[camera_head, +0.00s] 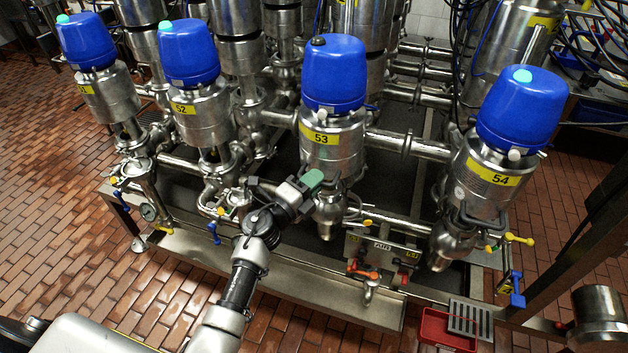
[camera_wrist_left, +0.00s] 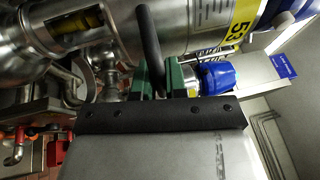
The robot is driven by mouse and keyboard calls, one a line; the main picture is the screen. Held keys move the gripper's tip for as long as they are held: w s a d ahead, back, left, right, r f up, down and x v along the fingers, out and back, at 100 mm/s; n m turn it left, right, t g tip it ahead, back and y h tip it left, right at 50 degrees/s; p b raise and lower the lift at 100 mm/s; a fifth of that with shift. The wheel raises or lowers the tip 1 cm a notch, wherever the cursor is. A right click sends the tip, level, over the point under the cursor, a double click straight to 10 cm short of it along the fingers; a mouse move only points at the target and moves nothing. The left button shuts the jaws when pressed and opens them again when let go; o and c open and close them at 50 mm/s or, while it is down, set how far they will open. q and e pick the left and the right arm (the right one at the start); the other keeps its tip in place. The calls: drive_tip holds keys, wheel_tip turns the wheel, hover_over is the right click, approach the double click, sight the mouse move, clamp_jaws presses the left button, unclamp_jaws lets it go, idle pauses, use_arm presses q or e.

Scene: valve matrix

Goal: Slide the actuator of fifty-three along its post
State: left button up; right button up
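The actuator of fifty-three (camera_head: 332,135) is a steel cylinder with a yellow "53" label and a blue cap (camera_head: 334,75), upright in the middle of the head view. In the left wrist view its steel body (camera_wrist_left: 190,28) lies sideways across the top. In the left wrist view a dark curved bar (camera_wrist_left: 149,40) by the actuator runs down between the fingers (camera_wrist_left: 158,82). Whether they press on it cannot be told. My right gripper is not in view.
Similar actuators 52 (camera_head: 200,115) and 54 (camera_head: 500,165) stand either side, with 51 (camera_head: 108,92) farther left. Steel pipes join them above a metal frame (camera_head: 285,278). A red tray (camera_head: 440,330) is at the lower right. Tiled floor is clear at left.

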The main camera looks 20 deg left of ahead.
sight(314, 116)
use_arm(q)
clamp_jaws()
wheel_tip(314, 116, up, 18)
drive_tip(key=p, duration=1.6)
drive_tip(key=shift+w+f+p, duration=0.1)
drive_tip(key=shift+f+p, duration=0.05)
drive_tip(key=shift+p, duration=0.15)
drive_tip(key=shift+o, duration=2)
unclamp_jaws()
drive_tip(key=shift+o, duration=0.9)
drive_tip(key=shift+f, duration=0.1)
